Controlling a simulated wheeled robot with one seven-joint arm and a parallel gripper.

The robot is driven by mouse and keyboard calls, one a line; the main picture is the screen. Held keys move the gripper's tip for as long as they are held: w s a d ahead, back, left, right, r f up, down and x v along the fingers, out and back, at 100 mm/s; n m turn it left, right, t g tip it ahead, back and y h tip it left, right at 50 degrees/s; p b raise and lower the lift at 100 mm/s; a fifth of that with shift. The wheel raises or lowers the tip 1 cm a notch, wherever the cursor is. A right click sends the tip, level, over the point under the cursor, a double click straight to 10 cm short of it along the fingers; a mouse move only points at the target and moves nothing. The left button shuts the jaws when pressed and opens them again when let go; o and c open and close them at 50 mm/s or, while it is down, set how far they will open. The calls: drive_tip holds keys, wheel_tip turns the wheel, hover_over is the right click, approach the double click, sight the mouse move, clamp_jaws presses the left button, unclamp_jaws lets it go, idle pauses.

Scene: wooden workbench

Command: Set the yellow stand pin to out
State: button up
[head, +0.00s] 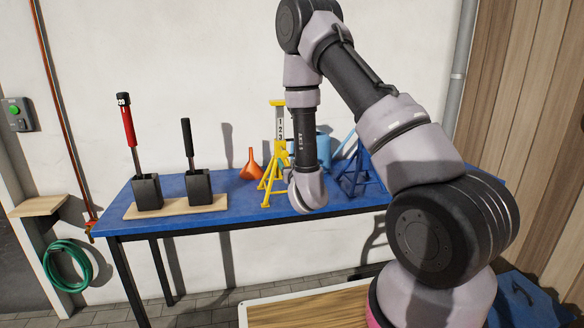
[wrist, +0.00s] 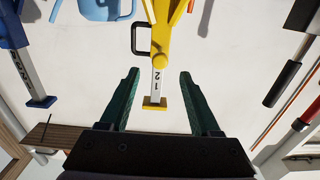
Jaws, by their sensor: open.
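The yellow stand (head: 270,175) stands upright on the blue bench, with a grey numbered post and a yellow top. The handle's bars reach to the collar; the pin's inner end is hidden. My gripper (wrist: 159,74) is open and empty. The post top shows between its fingers in the picture, apart from both. My wrist hides the gripper in the head view.
A blue stand (head: 360,172) and a light-blue can (head: 323,150) are to the right of the yellow stand. An orange funnel (head: 250,167) is close on its left. Two black holders with upright handles stand on a board (head: 175,211) farther left.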

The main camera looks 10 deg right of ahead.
drive_tip(key=shift+s, duration=2.4)
drive_tip(key=d+r+m+g+h, duration=0.1)
drive_tip(key=d+r+m+g, duration=0.15)
drive_tip(key=r, duration=0.55)
drive_tip(key=d+r+m+g, duration=0.2)
drive_tip(key=d+r+m, duration=0.2)
drive_tip(key=r, duration=0.5)
drive_tip(key=s+r+n+g+y, duration=0.1)
drive_tip(key=s+r+g, duration=0.2)
drive_tip(key=s, duration=1)
drive_tip(key=s+a+r+n+g+y, duration=0.1)
drive_tip(key=s+r, duration=0.5)
drive_tip(key=s, duration=0.8)
drive_tip(key=shift+s+g+y, duration=0.3)
drive_tip(key=shift+g+y, duration=0.2)
drive_tip(key=shift+g, duration=0.65)
